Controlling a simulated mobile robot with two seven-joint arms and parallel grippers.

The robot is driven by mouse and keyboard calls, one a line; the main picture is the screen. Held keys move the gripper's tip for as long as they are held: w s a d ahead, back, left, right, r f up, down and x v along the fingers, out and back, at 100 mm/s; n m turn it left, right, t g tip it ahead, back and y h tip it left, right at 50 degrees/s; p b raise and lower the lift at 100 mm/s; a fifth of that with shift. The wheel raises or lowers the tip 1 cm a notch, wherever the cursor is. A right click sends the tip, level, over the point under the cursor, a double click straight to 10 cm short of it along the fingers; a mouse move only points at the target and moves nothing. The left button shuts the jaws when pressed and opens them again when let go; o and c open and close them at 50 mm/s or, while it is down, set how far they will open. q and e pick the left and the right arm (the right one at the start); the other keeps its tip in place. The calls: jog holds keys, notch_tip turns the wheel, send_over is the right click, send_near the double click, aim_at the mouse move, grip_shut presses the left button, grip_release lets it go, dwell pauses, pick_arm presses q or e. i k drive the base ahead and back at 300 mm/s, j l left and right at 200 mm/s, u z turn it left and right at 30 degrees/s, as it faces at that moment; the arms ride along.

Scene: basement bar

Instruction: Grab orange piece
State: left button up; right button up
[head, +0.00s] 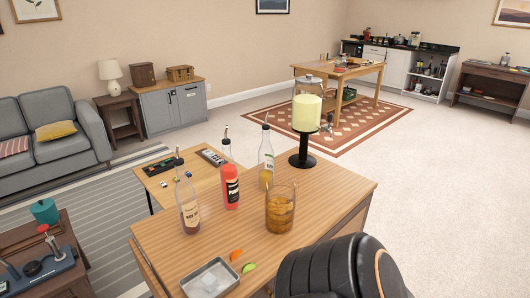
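A small orange piece (236,255) lies on the wooden table top (165,240) near its front edge. A green lime piece (248,267) lies just to its right and nearer. A metal tray (212,279) with clear ice-like blocks stands to its left. A glass with amber drink (280,208) stands behind and to the right. Neither of my grippers shows. A black rounded part, which seems to be one of my arm links, covers the table's front right.
A dispenser with pale yellow liquid (306,113) stands on a black base at the back right. The table's left front is mostly bare.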

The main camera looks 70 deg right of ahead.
aim_at(235, 253)
jog(key=i+j+z, duration=0.1)
jog(key=z, duration=0.35)
jog(key=i+j+z, duration=0.15)
jog(key=z, duration=0.25)
jog(key=i+j+z, duration=0.1)
jog(key=z, duration=0.35)
